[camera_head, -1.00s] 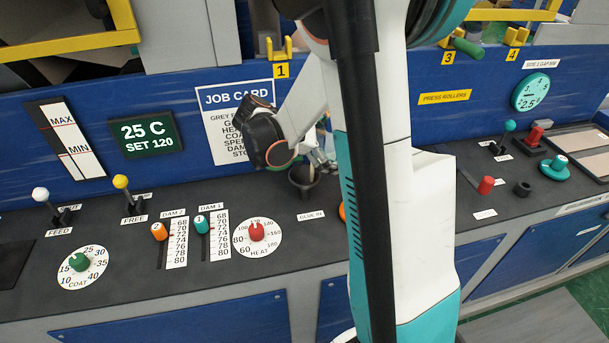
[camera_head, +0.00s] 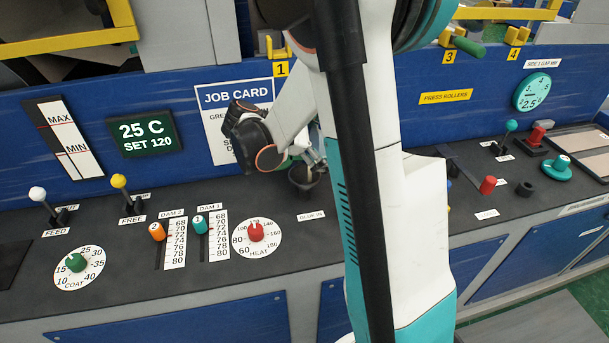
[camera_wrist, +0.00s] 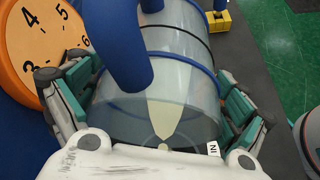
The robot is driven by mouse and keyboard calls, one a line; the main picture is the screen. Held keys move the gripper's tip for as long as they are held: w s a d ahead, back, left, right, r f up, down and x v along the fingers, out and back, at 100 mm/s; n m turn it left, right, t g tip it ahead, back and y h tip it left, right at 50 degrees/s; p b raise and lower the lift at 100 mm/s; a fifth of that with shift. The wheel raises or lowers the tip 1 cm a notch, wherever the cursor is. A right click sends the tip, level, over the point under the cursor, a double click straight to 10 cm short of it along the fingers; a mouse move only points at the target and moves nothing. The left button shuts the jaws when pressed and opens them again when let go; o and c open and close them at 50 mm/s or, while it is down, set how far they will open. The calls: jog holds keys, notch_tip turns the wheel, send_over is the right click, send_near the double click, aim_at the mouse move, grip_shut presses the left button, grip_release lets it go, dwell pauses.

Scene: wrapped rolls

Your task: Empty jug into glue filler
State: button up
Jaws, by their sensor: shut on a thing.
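The jug (camera_wrist: 165,75) is clear, with blue and black bands and a blue handle (camera_wrist: 118,45). It fills the middle of the wrist view. My gripper (camera_wrist: 155,108) is shut on it, one finger on each side. A pale cream streak shows inside the jug; whether it is flowing I cannot tell. The glue filler (camera_head: 303,178) is a dark round cup on the console, behind the GLUE IN label (camera_head: 311,216). In the head view my wrist is just above and beside the filler, and my arm hides the jug.
Levers, dam sliders and the red heat knob (camera_head: 256,231) stand on the console left of the filler. The job card (camera_head: 236,97) is on the blue panel behind. An orange dial (camera_wrist: 35,45) is close on the left in the wrist view. Red and teal controls stand at right.

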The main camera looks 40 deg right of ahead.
jog(key=shift+w+a+r+g+h+b, duration=0.3)
jog(key=shift+h+b, duration=0.2)
jog(key=shift+b, duration=0.35)
